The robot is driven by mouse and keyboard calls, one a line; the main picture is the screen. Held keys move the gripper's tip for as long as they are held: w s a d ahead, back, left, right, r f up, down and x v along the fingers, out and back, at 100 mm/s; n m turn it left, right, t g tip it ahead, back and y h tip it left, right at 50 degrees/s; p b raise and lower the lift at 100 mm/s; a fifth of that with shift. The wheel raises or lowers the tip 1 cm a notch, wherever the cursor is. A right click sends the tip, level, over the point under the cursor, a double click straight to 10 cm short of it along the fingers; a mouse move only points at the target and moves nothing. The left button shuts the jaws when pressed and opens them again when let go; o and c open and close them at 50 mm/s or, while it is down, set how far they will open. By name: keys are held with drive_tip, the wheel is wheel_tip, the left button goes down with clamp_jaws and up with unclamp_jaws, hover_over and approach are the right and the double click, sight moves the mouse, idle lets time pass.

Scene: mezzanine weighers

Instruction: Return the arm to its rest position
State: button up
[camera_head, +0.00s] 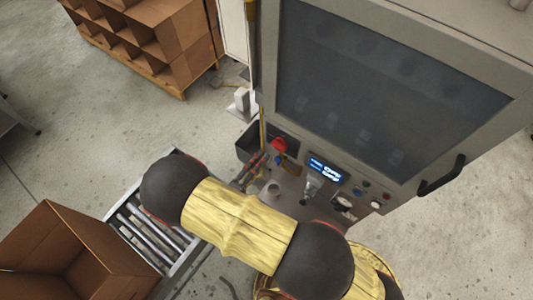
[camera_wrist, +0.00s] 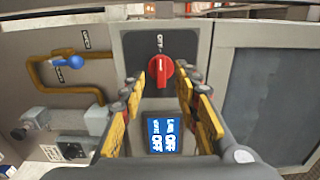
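My gripper (camera_wrist: 161,88) is open, with its two yellow and dark fingers spread in the wrist view. A red rotary knob (camera_wrist: 160,72) on a dark plate shows in the gap between the fingertips. I cannot tell whether the fingers touch it. In the head view, my gripper (camera_head: 252,172) is close to the machine front, just below and left of the red knob (camera_head: 278,145). My yellow and black arm is stretched across the lower middle and hides part of the panel. A lit blue display (camera_wrist: 163,135) below the knob shows "OFF".
The grey machine (camera_head: 400,40) has a large dark window (camera_head: 380,95) and a black handle (camera_head: 441,175). A blue-handled valve (camera_wrist: 68,61) sits on yellow piping. An open cardboard box (camera_head: 60,245) stands by a roller conveyor (camera_head: 145,230). Cardboard bins (camera_head: 150,40) stand behind. Floor between is clear.

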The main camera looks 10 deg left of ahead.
drive_tip(key=shift+s+a, duration=0.25)
drive_tip(key=shift+s, duration=0.35)
